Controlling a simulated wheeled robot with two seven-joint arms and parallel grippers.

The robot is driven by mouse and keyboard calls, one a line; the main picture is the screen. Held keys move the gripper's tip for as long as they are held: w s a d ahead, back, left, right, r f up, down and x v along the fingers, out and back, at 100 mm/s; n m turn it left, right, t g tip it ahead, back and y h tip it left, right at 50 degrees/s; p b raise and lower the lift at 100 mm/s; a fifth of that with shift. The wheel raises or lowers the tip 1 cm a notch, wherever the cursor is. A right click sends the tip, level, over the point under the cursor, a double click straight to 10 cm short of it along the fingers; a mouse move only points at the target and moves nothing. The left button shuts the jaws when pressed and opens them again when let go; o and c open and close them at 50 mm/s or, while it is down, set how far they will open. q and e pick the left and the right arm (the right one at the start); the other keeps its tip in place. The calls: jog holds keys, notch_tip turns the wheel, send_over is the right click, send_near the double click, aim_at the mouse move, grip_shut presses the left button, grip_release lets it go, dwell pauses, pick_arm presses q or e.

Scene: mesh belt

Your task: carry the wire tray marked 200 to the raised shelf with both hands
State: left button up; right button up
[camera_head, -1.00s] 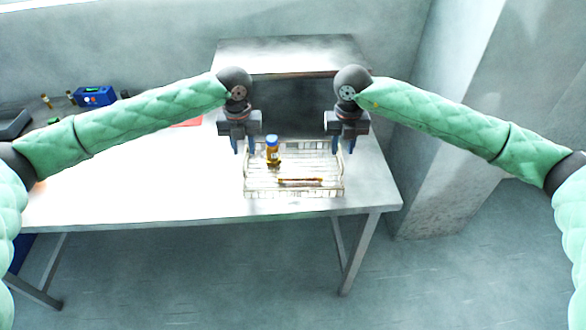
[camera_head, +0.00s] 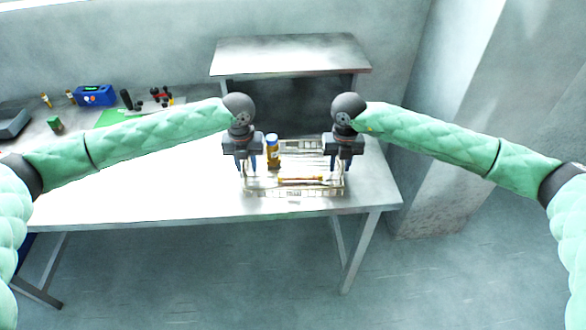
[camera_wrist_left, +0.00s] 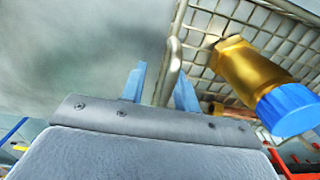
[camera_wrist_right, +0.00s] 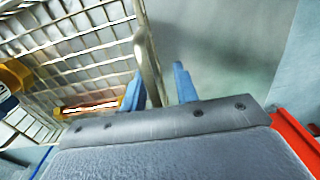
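The wire tray (camera_head: 295,190) lies on the table below the raised shelf (camera_head: 290,55). No 200 marking is readable. My left gripper (camera_head: 251,168) is at the tray's left side; in the left wrist view its open blue fingers (camera_wrist_left: 160,88) straddle the tray's wire handle (camera_wrist_left: 173,68). My right gripper (camera_head: 339,166) is at the right side; its open fingers (camera_wrist_right: 157,88) straddle the other handle (camera_wrist_right: 148,60).
The table (camera_head: 150,195) is clear left of the tray. At its far left stand a blue box (camera_head: 95,95), small bottles, a green mat (camera_head: 112,117) and a dark device (camera_head: 12,122). A wall pillar (camera_head: 440,140) rises at the right.

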pick_arm(q)
grip_shut()
pick_arm(e)
grip_shut()
pick_arm(q)
jog(key=shift+w+r, duration=0.1)
jog(key=shift+r, duration=0.05)
pick_arm(e)
jog(key=shift+r, duration=0.15)
